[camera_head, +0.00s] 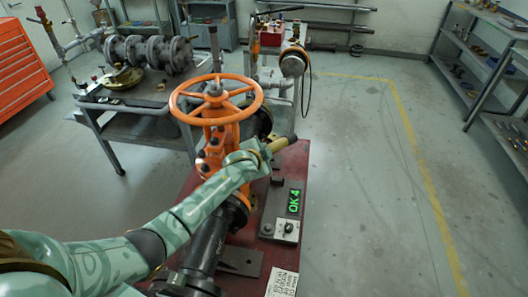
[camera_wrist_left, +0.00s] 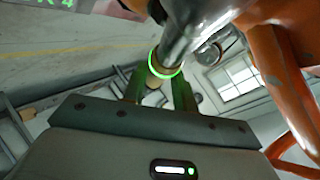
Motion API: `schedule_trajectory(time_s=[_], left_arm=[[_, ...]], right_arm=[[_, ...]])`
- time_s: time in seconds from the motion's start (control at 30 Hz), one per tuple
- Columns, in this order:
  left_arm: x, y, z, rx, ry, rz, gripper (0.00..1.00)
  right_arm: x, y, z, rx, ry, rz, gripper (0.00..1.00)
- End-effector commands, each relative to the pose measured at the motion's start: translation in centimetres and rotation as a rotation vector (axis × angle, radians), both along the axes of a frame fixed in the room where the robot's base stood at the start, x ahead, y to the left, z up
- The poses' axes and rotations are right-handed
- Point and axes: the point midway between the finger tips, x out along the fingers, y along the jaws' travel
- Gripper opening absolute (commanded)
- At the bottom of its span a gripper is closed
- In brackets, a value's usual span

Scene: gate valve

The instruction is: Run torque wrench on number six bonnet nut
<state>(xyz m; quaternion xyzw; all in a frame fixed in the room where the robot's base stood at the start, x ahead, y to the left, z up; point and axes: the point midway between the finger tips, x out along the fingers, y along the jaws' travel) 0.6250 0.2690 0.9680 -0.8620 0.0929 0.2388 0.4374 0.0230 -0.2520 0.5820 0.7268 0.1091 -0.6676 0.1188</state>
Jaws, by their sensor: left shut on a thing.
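The orange gate valve (camera_head: 215,135) with its handwheel (camera_head: 217,97) stands on the dark red bench; its orange body is close at the right in the left wrist view (camera_wrist_left: 278,75). My left arm crosses in front of the valve, and its fingers are not clear in the head view. In the left wrist view my left gripper (camera_wrist_left: 158,88) is shut on the torque wrench (camera_wrist_left: 185,35), a metal tool with a glowing green ring. Which bonnet nut the wrench is at cannot be told; number six is not identifiable. My right gripper is not in view.
A display (camera_head: 293,202) reads "OK 4" in green on the red bench (camera_head: 292,160). A grey table (camera_head: 140,125) with flanged parts stands at left, by an orange cabinet (camera_head: 20,60). Shelves (camera_head: 490,60) line the right. Floor (camera_head: 370,190) right of the bench is clear.

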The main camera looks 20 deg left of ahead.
Motion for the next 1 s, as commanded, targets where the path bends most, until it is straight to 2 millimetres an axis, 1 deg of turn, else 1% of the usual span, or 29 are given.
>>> schedule_trajectory(time_s=[0.03, 0.67, 1.0], left_arm=[[0.15, -0.03, 0.34, -0.001, -0.007, -0.001, 0.0], [0.09, -0.05, -0.09, -0.003, -0.004, -0.001, 0.0], [0.03, -0.09, 0.11, -0.003, -0.003, -0.001, 0.0]], right_arm=[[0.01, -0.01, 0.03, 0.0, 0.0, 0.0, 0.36], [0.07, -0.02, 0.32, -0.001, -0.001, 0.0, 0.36], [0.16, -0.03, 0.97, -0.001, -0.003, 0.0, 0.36]])
